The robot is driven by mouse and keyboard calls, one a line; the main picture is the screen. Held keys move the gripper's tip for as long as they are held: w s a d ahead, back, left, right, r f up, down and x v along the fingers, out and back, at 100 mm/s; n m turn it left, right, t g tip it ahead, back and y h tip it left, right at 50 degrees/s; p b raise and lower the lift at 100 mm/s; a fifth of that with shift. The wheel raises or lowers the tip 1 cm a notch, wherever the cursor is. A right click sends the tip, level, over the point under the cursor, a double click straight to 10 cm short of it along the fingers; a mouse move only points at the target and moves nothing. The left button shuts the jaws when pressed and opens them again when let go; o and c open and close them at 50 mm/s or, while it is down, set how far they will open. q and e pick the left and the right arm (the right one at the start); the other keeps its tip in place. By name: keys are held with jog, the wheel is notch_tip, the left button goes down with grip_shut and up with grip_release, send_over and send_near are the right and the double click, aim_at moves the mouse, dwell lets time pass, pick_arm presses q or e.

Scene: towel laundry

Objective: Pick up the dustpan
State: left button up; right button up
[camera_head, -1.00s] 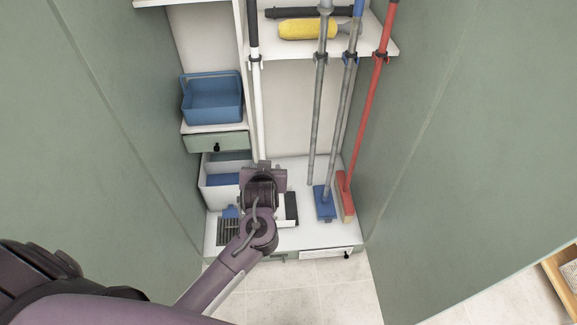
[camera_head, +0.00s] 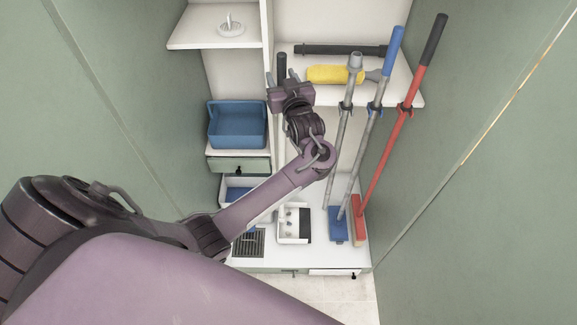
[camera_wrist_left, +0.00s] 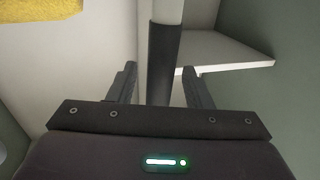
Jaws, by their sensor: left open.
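The dustpan appears to be the white pan with a dark edge (camera_head: 288,236) on the cabinet floor. A tall pole with a black grip (camera_head: 281,62) seems to be its handle; my arm hides where they join. My left gripper (camera_head: 287,80) is open at the height of this grip. In the left wrist view, the black grip (camera_wrist_left: 164,62) with a pale pole beyond it stands between the two open fingers (camera_wrist_left: 157,85). I cannot tell whether either finger touches it. My right gripper is not in view.
A blue basket (camera_head: 237,125) sits on a left shelf. A yellow tool (camera_head: 335,74) lies on the right shelf (camera_head: 408,95). Grey, blue and red (camera_head: 385,160) poles stand close to the right. Green cabinet walls bound both sides.

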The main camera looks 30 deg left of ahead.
pick_arm(q)
jog(key=shift+x, duration=0.85)
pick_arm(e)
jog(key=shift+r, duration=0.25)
pick_arm(q)
jog(key=shift+c, duration=0.3)
grip_shut()
jog(key=shift+d+r, duration=0.1)
jog(key=shift+r, duration=0.1)
